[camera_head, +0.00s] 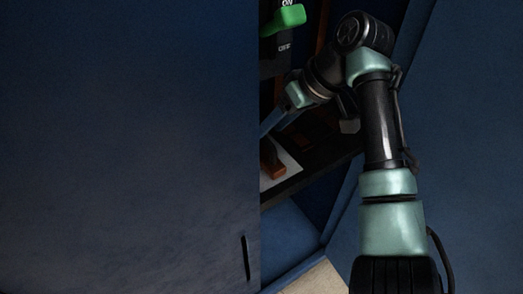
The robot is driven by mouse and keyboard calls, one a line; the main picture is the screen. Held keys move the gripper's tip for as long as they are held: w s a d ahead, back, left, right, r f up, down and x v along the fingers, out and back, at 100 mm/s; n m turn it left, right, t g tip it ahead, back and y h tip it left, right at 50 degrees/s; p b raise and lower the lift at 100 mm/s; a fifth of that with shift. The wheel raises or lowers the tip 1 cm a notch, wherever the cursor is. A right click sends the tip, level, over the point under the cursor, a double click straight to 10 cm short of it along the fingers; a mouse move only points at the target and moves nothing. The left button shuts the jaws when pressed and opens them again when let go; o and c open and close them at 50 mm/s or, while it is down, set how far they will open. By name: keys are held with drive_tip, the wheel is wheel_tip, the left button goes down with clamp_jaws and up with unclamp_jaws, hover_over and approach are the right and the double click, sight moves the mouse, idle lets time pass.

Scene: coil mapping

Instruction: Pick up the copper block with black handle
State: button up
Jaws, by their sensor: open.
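A copper-brown block (271,158) stands on a pale sheet (288,172) on a dark shelf, left of my arm's forearm. It is small and dim, and I cannot make out which part of it is a black handle. Darker reddish-brown shapes (303,132) lie behind it, too dark to tell apart. My arm rises from the bottom right and bends left at the top, with its wrist part above and beyond the block. I cannot make out the gripper's fingers; they seem hidden behind the arm links.
A green switch handle (284,20) with ON marking is on a black panel at the top. The dark shelf (325,160) runs past behind my arm. A large plain blue surface (125,150) fills the left half. Light floor (318,281) shows at the bottom.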

sight(262, 146)
drive_tip(key=b+x, duration=0.1)
drive_tip(key=x, duration=0.4)
drive_tip(key=shift+w+f, duration=0.1)
drive_tip(key=shift+f, duration=0.05)
clamp_jaws()
idle(1.3)
